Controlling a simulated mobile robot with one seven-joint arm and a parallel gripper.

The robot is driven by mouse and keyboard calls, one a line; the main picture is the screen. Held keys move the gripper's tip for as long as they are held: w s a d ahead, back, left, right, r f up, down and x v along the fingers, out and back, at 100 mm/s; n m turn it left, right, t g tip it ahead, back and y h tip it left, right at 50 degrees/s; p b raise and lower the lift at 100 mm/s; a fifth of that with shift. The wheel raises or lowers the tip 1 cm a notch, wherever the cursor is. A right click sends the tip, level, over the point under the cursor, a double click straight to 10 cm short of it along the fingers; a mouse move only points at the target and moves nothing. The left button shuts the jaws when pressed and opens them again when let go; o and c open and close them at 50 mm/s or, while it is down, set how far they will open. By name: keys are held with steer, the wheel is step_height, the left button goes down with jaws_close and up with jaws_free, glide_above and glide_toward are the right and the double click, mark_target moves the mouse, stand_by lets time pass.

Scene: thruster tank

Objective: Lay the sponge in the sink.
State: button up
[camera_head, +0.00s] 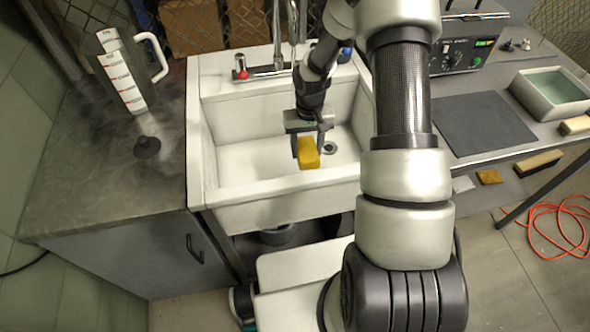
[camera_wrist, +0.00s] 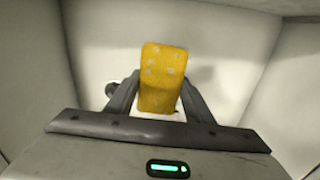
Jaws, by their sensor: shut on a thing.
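The yellow sponge (camera_head: 308,153) is held between the fingers of my gripper (camera_head: 307,146), inside the outline of the white sink (camera_head: 230,195). In the wrist view the sponge (camera_wrist: 162,78) stands between the two dark fingers of my gripper (camera_wrist: 155,100), with pale sink walls (camera_wrist: 95,30) around it. My gripper points down into the basin. The sponge's shadow falls on a sink wall. Whether the sponge touches the basin floor I cannot tell. The drain (camera_head: 329,148) shows just right of the sponge.
A faucet with a red knob (camera_head: 241,72) stands at the sink's back edge. The right bench holds a dark mat (camera_head: 485,122) and a tray (camera_head: 552,95). The basin around the sponge looks clear.

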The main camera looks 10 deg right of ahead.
steer(key=shift+n, duration=0.3)
step_height(320, 180, down, 7)
steer(key=shift+w+r+b, duration=0.1)
steer(key=shift+r+b, duration=0.05)
steer(key=shift+b, duration=0.2)
steer(key=shift+f, duration=2)
steer(key=shift+f+b, duration=0.1)
steer(key=shift+b, duration=0.2)
steer(key=shift+f, duration=0.15)
steer(key=o, duration=1.1)
steer(key=shift+r, duration=0.2)
